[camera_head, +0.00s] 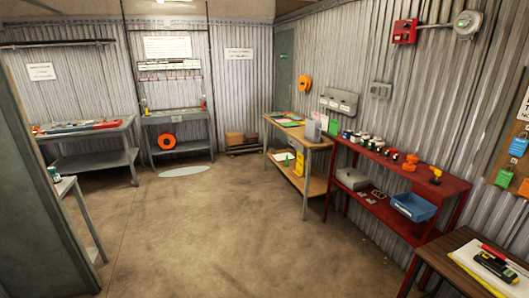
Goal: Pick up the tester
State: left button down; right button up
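A black and yellow handheld device (497,265), which looks like the tester, lies on the brown-topped table (462,262) at the lower right. A red item (491,249) lies just behind it; whether the two touch is too small to tell. Neither of my grippers shows in the head view.
A red two-level bench (425,182) with small parts and a blue bin (413,207) stands along the right wall. A wooden-topped bench (290,135) stands beyond it. A grey panel (40,200) blocks the left side. The middle floor (230,225) is clear.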

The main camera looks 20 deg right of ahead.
aim_at(497, 266)
jog(key=i+z, duration=0.85)
jog(key=i+j+z, duration=0.15)
jog(key=z, duration=0.25)
jog(key=i+l+z, duration=0.2)
jog(key=z, duration=0.15)
jog(key=i+l+z, duration=0.1)
jog(key=i+z, duration=0.65)
